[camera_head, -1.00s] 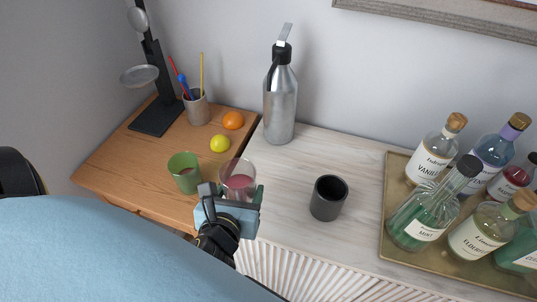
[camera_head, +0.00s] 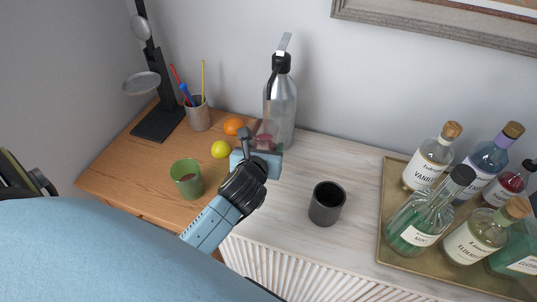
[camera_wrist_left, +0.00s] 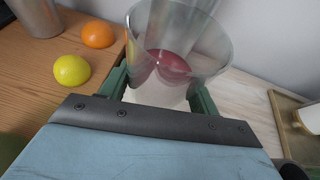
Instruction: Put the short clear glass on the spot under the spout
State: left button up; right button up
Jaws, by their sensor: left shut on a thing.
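The short clear glass (camera_head: 268,137) has a reddish bottom. It also shows large in the left wrist view (camera_wrist_left: 188,48), between the green fingers. My left gripper (camera_head: 258,157) is shut on the glass, just in front of the silver pump flask (camera_head: 281,98). The flask has a black neck and a pale lever on top, and stands at the back by the wall. The glass overlaps the flask's lower part in the head view, and a gap between them cannot be told. The spot under the spout is not clearly visible. My right gripper is not in view.
A dark cup (camera_head: 327,204) stands right of my gripper, and a green cup (camera_head: 187,179) left of it. A lemon (camera_head: 221,149), an orange (camera_head: 233,125) and a pen holder (camera_head: 197,115) are on the wood. A bottle tray (camera_head: 391,201) is at right.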

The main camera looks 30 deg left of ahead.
pick_arm(q)
jog(key=w, duration=0.3)
jog(key=shift+a+r, duration=0.1)
jog(key=shift+a, duration=0.3)
jog(key=shift+f, duration=0.55)
notch_tip(320, 180, down, 6)
jog(key=shift+r+b, duration=0.15)
jog(key=shift+b, duration=0.7)
jog(key=shift+w, duration=0.2)
jog(key=shift+f, duration=0.25)
jog(key=o, duration=1.3)
